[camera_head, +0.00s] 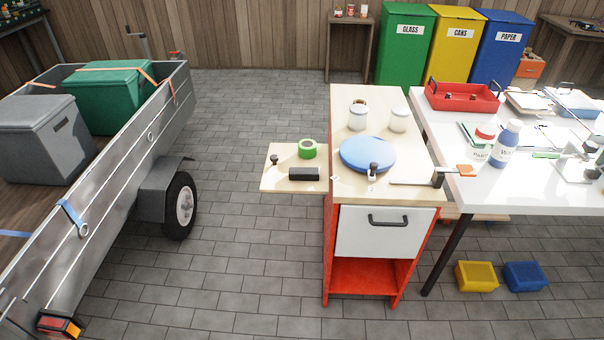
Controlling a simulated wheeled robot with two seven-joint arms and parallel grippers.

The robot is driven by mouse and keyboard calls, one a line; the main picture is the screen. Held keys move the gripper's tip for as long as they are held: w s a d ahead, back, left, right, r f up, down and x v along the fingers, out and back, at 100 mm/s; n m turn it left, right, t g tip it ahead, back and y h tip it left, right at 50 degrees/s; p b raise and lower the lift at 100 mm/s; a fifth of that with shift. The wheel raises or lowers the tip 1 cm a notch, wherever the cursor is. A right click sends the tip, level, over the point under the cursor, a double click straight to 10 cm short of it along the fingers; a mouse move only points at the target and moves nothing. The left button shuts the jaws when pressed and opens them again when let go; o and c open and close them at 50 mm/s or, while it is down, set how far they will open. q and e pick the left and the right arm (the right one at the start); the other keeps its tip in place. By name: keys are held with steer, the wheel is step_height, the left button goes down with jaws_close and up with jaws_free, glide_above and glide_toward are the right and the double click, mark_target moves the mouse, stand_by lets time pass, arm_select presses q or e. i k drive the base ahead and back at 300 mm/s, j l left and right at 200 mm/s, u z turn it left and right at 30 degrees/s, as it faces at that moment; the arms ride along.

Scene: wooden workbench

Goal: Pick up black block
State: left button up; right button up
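A black block (304,174) lies on the pale wooden side board (276,183) at the left of the workbench. It is a dark, oblong piece lying flat, its long side running left to right. A green ring-shaped roll (307,149) sits just behind it, and a small dark knob-like item (274,160) is to its left. Neither of my grippers is in view.
A blue disc (367,154) and two pale jars lie on the workbench top (398,188). A white table (520,195) with a red tray (464,96) and bottles stands at right. A grey trailer (120,165) stands at left; paved floor lies between.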

mark_target(303, 174)
steer(key=z, duration=1.7)
steer(key=i+u, duration=0.1)
steer(key=u, duration=1.1)
steer(key=i+l+u, duration=0.3)
steer(key=u, duration=0.2)
steer(key=i+l+u, duration=0.2)
steer(key=l+u, duration=0.25)
steer(key=i+l, duration=0.15)
steer(key=l, duration=0.2)
steer(key=i+l+u, duration=0.15)
steer(key=l, duration=0.2)
steer(key=i+l, duration=0.1)
steer(key=l, duration=0.3)
steer(key=u, duration=0.05)
